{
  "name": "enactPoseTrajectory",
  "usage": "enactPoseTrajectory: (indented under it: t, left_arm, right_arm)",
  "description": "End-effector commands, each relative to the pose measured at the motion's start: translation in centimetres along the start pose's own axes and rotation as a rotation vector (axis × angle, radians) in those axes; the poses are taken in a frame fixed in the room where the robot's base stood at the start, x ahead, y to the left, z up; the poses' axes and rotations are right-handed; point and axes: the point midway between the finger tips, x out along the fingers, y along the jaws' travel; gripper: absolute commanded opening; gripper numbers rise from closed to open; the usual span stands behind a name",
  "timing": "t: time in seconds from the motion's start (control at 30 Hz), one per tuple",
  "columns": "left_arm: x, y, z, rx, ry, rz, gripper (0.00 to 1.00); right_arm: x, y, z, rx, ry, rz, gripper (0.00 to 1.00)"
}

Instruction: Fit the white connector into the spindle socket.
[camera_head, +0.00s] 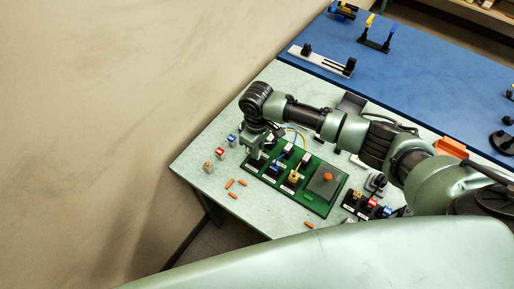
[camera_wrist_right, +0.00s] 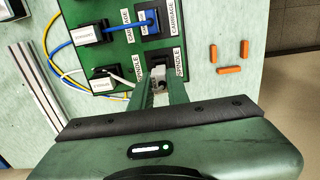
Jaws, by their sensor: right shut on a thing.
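My right gripper (camera_head: 256,156) is over the left end of the green board (camera_head: 312,205). In the wrist view the right gripper (camera_wrist_right: 160,92) is shut on a small pale piece, the white connector (camera_wrist_right: 158,74), mostly hidden between the fingers. A white cable (camera_wrist_right: 122,76) runs toward it from the block at left. The connector is at the black spindle socket (camera_wrist_right: 165,57), beside the SPINDLE label (camera_wrist_right: 179,65). The fingers hide the joint, so I cannot tell whether it is seated. My left gripper is in neither view.
A blue plug (camera_wrist_right: 151,19) sits in the carriage socket beside. Orange pegs (camera_wrist_right: 229,70) lie on the table off the board. An orange knob (camera_head: 327,177) stands on the board.

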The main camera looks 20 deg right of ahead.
Motion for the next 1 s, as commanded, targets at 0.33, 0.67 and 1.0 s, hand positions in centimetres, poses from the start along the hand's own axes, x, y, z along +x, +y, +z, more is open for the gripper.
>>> enactPoseTrajectory:
  t: [0.33,0.67,1.0]
  left_arm:
    - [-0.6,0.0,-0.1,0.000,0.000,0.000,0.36]
    - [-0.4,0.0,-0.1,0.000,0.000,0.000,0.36]
    - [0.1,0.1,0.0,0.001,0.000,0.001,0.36]
  right_arm:
    - [0.0,-0.1,-0.1,-0.001,0.001,-0.001,0.00]
    - [0.2,0.0,0.0,0.000,0.000,-0.001,0.00]
    - [1.1,0.0,0.0,0.000,0.000,0.000,0.00]
